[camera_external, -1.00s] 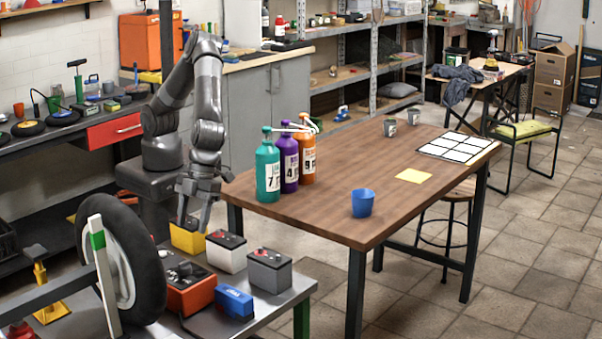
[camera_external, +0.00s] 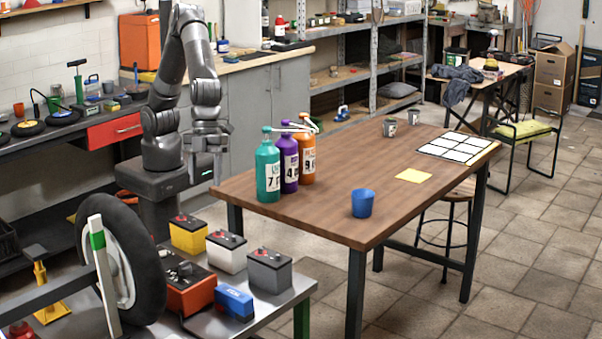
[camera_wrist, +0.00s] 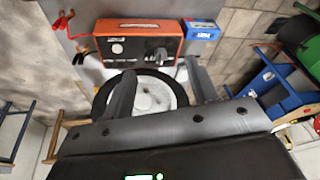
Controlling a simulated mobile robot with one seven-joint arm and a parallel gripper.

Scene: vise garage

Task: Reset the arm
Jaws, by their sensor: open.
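My gripper (camera_external: 205,178) hangs from my folded arm, behind and above the metal bench in the external view. Its fingers point down, apart, with nothing seen between them. In the wrist view the two fingers of my gripper (camera_wrist: 162,78) are spread in front of a wheel (camera_wrist: 152,96), with an orange charger-like box (camera_wrist: 138,42) and a small blue box (camera_wrist: 202,31) beyond. The gripper looks clear of the yellow battery (camera_external: 188,238), which stands upright on the bench.
A white battery (camera_external: 226,254), a grey battery (camera_external: 269,272) and the orange box (camera_external: 189,292) share the bench (camera_external: 265,312). A large tyre (camera_external: 120,260) stands at left. The wooden table (camera_external: 320,215) at right holds several bottles and a blue cup (camera_external: 362,203).

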